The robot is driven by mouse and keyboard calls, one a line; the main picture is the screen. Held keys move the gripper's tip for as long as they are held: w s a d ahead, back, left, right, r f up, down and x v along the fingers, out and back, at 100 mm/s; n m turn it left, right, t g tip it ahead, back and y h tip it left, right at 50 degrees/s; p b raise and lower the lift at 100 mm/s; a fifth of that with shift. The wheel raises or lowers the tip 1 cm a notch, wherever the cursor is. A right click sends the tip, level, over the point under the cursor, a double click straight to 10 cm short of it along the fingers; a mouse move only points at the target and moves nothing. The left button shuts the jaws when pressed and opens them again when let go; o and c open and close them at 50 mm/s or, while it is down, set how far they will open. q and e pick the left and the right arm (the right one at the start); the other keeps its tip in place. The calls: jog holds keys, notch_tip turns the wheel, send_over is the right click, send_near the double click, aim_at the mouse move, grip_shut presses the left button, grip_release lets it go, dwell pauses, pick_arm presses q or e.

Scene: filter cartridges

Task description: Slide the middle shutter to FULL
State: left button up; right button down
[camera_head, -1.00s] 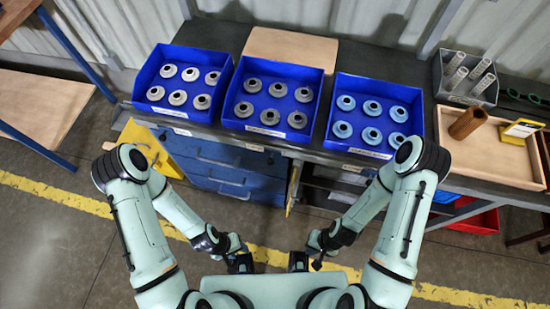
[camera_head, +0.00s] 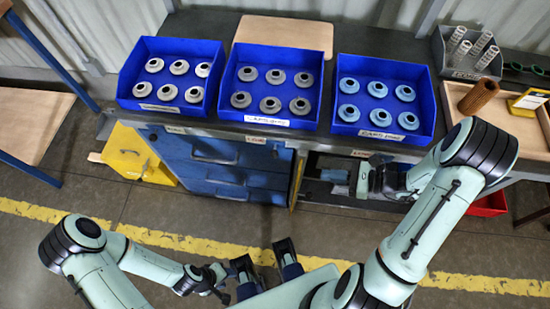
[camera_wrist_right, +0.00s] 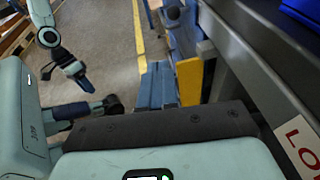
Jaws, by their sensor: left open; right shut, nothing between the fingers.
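I cannot make out a part that is clearly the middle shutter, nor a readable FULL mark. Small white label plates sit along the bench's front edge, the middle one (camera_head: 256,140) below the middle blue tray. A label (camera_wrist_right: 303,145) reading "LO", cut off by the picture edge, shows in the right wrist view. My right gripper (camera_head: 326,175) is shut and empty, below the bench edge in front of the dark open bay; its fingers also show in the wrist view (camera_wrist_right: 157,86). My left gripper (camera_head: 264,250) is open and empty, low in front of my body.
Three blue trays stand on the bench: left (camera_head: 135,64) and middle (camera_head: 231,72) with grey ring parts, right (camera_head: 431,96) with light-blue ones. Blue drawers (camera_head: 220,165) and a yellowish panel edge (camera_head: 297,178) are below. A wooden tray (camera_head: 530,130) stands right.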

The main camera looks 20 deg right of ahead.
jog(key=shift+w+d+r+m+t, duration=0.15)
jog(key=shift+w+d+r+t, duration=0.25)
jog(key=shift+r, duration=0.1)
jog(key=shift+w+d+r+m+t, duration=0.15)
jog(key=shift+w+d+r+t, duration=0.15)
jog(key=shift+d+r, duration=0.15)
jog(key=shift+a, duration=0.1)
jog(key=b, duration=0.1)
send_near(275, 151)
jog(key=f+x, duration=0.1)
jog(key=x, duration=0.5)
jog(key=shift+s, duration=0.25)
jog(key=w+a, duration=0.3)
jog(key=a, duration=0.3)
jog(key=shift+b, duration=0.45)
jog(key=shift+w, duration=0.1)
